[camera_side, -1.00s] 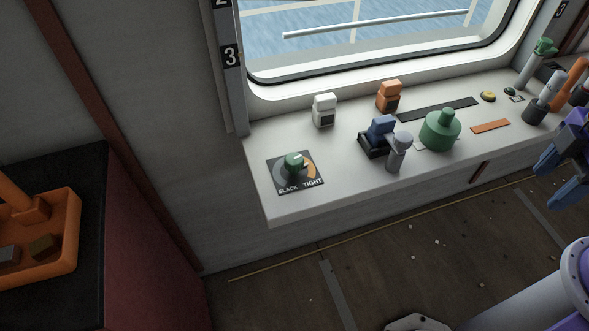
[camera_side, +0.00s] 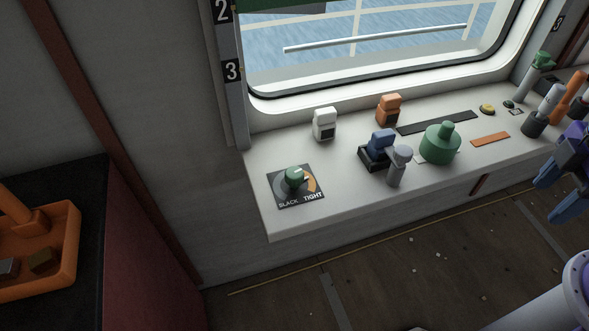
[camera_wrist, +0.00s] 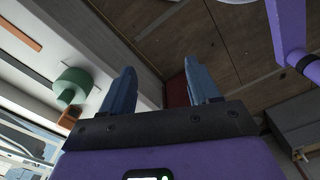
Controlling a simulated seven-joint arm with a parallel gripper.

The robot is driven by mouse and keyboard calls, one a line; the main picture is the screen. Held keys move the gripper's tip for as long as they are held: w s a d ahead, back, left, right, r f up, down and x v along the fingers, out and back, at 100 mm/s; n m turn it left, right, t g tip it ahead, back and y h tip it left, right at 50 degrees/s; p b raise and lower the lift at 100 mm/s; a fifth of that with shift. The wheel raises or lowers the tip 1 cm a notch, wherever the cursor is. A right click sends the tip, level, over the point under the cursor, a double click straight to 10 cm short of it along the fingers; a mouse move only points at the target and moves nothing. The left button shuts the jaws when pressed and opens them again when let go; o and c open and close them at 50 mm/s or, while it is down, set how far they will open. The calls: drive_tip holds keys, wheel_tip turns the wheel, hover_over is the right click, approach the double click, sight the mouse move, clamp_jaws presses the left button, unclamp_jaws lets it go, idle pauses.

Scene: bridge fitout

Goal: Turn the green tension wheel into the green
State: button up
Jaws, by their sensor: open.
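The green tension wheel (camera_side: 295,178) sits on a dark square dial plate (camera_side: 287,201) marked SLACK and TIGHT, at the left end of the white sill in the side view. An orange arc shows on the plate's right side; no green zone can be made out. A pale mark is on the wheel's right side. My gripper (camera_side: 548,200) is at the right edge of the side view, far from the wheel. In the wrist view its two blue fingers (camera_wrist: 160,68) are apart and empty, over the floor. The tension wheel cannot be picked out there.
On the sill (camera_side: 345,208) stand a green round knobbed block (camera_side: 440,146), a blue lever unit (camera_side: 379,149), a grey knob (camera_side: 398,160), and white (camera_side: 324,124) and orange (camera_side: 389,108) switches. Several upright handles crowd the right end. An orange tray (camera_side: 62,255) lies at left.

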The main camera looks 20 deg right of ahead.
drive_tip(key=shift+o, duration=0.2)
drive_tip(key=w+a+r+m, duration=0.2)
drive_tip(key=w+a, duration=0.6)
drive_tip(key=a, duration=0.1)
drive_tip(key=w+a+r+m, duration=0.2)
drive_tip(key=w+a, duration=0.6)
drive_tip(key=a, duration=0.1)
drive_tip(key=shift+a+r, duration=0.35)
drive_tip(key=shift+a, duration=0.05)
drive_tip(key=m, duration=0.4)
hover_over(294, 172)
drive_tip(key=f, duration=0.1)
wheel_tip(294, 172, down, 18)
drive_tip(key=shift+r, duration=0.25)
drive_tip(key=c, duration=1.1)
